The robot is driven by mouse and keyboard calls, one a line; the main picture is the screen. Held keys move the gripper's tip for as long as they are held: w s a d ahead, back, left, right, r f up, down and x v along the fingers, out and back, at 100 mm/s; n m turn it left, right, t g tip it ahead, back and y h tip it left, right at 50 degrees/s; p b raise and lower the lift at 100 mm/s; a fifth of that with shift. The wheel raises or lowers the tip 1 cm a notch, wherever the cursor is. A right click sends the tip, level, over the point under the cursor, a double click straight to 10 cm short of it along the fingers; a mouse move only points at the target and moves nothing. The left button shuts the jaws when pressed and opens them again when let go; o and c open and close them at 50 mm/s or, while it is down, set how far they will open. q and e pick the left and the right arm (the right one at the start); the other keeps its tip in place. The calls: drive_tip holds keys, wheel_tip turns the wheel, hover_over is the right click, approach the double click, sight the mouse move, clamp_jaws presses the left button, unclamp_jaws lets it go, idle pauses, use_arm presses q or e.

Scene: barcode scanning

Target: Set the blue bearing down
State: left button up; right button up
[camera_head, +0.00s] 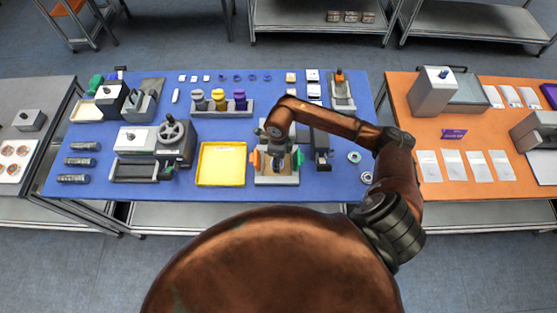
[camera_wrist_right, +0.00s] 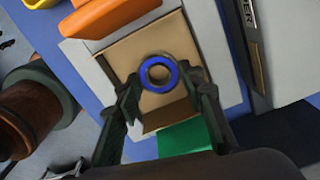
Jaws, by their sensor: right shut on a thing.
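The blue bearing (camera_wrist_right: 174,75), a ring with a blue outer edge and a metal inner ring, shows in the wrist view. My right gripper (camera_wrist_right: 165,92) is shut on it, with one dark finger at each side. The bearing is over a small open tan box (camera_wrist_right: 120,60) that sits in a pale fixture (camera_head: 287,180). I cannot tell whether it touches the box floor. In the head view my right gripper (camera_head: 278,150) is above that fixture, and my arm hides much of it. My left gripper is not in view.
An orange block (camera_head: 255,159) and a green block (camera_wrist_right: 186,140) flank the box. A yellow tray (camera_head: 221,183) stands to the left, a dark device (camera_head: 321,150) to the right. Several small blue rings (camera_head: 238,78) lie at the back of the blue table (camera_head: 310,188). Two loose rings (camera_head: 354,156) lie at right.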

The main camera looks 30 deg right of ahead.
drive_tip(key=shift+f+b, duration=0.2)
drive_tip(key=shift+b, duration=0.1)
drive_tip(key=o, duration=1.3)
drive_tip(key=shift+c, duration=0.2)
drive_tip(key=shift+r, duration=0.15)
drive_tip(key=shift+r, duration=0.25)
wheel_tip(320, 180, up, 12)
drive_tip(key=b, duration=0.1)
drive_tip(key=shift+f+b, duration=0.15)
drive_tip(key=shift+b, duration=0.25)
